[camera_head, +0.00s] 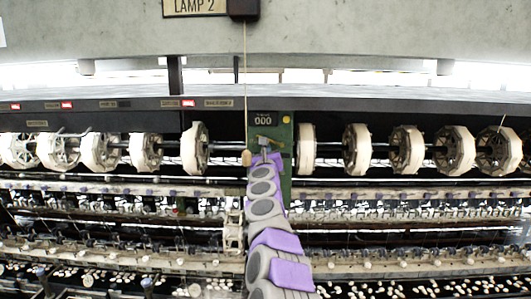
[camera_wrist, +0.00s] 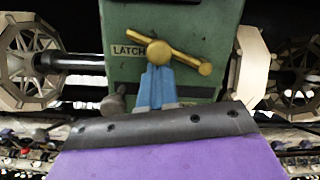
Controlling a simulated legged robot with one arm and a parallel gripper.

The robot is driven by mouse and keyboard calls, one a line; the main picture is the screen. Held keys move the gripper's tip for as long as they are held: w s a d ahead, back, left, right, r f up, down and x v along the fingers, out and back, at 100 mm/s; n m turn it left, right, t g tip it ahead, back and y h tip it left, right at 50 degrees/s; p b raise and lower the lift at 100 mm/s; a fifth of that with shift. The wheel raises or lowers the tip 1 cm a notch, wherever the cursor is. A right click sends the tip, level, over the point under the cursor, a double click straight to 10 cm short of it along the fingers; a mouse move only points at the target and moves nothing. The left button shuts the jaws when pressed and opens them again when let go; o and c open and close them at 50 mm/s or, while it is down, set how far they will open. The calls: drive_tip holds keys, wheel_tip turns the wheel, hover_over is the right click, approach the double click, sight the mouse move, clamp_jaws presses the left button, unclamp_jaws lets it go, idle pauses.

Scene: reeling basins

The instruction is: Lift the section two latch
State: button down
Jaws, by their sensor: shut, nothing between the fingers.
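The brass latch (camera_wrist: 185,57) is a bar with rounded ends on a green box (camera_wrist: 225,18). It slants down to the right in the wrist view, beside a plate with the letters "LATCH". The latch also shows small in the head view (camera_head: 264,140), on the green box under a plate reading "000". My gripper (camera_wrist: 157,72) has blue fingers, shut and empty. In the head view my gripper (camera_head: 265,154) is at the lower front of the box.
A cord with a wooden knob (camera_head: 246,158) hangs from the "LAMP 2" box (camera_head: 243,9), close left of my gripper. Pale reels (camera_head: 195,149) on a shaft flank the green box on both sides. Rails with small fittings (camera_head: 400,210) run below.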

drive_tip(key=s+f+b, duration=0.1)
drive_tip(key=s+b, duration=0.7)
drive_tip(key=s+f+b, duration=0.2)
drive_tip(key=s+b, duration=0.6)
drive_tip(key=b, duration=0.1)
drive_tip(key=shift+f, duration=0.25)
idle(0.4)
drive_tip(key=shift+w, duration=0.1)
idle(0.7)
